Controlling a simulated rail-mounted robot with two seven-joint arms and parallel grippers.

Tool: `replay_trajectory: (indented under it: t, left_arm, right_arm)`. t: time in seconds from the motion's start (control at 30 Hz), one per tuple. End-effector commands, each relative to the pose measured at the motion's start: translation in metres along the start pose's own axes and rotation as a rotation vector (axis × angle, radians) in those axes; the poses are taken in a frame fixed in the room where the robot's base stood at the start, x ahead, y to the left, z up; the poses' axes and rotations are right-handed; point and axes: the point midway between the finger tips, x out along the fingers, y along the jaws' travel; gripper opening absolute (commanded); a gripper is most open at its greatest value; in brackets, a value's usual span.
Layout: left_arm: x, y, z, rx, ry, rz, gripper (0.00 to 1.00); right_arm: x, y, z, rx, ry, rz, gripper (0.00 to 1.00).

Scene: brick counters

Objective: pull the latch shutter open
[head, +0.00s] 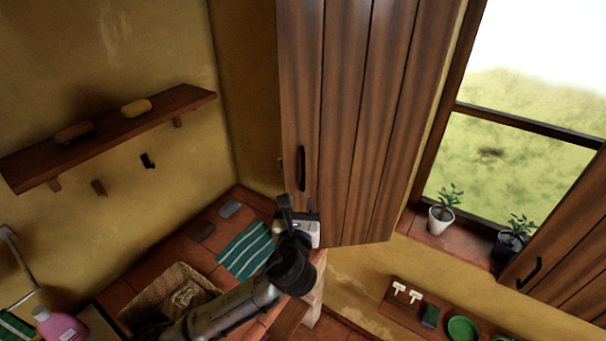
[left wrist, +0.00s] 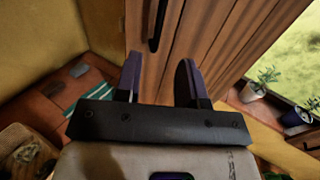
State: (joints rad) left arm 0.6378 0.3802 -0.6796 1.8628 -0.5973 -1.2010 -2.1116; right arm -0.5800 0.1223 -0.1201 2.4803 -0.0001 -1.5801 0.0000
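A tall brown plank shutter (head: 345,110) stands swung out from the window, with a dark vertical handle (head: 301,168) near its left edge. A small dark piece (head: 280,163) shows at that edge. A second plank shutter (head: 575,265) with a black handle (head: 530,272) is at the lower right. My left gripper (head: 298,207) is just below the first shutter's handle. In the left wrist view its fingers (left wrist: 160,78) are apart with nothing between them, and the handle (left wrist: 157,25) is ahead of them. My right gripper is not in view.
A striped cloth (head: 246,250) and a wicker basket (head: 165,283) are on the tiled counter below. Potted plants (head: 441,219) stand on the windowsill. A wall shelf (head: 110,135) is at the left, and a low shelf (head: 398,310) holds a green dish.

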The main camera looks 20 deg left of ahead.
Motion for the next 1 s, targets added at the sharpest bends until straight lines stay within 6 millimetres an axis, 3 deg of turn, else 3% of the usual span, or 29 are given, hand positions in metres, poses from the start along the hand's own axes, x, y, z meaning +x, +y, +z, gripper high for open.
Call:
replay_trajectory:
  t: [0.3, 0.5, 0.7, 1.0]
  left_arm:
    - [0.062, 0.001, 0.002, -0.003, 0.002, 0.003, 0.36]
    - [0.09, 0.0, 0.001, -0.004, 0.002, 0.002, 0.36]
    - [0.107, 0.0, 0.0, -0.004, 0.002, 0.002, 0.36]
    - [0.115, 0.0, 0.0, -0.005, 0.001, 0.0, 0.36]
  right_arm:
    - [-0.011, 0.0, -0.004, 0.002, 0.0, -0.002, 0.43]
    - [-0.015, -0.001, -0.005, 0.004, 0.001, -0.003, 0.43]
    - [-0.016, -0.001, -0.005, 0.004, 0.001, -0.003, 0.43]
    - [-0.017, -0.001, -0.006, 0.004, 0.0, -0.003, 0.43]
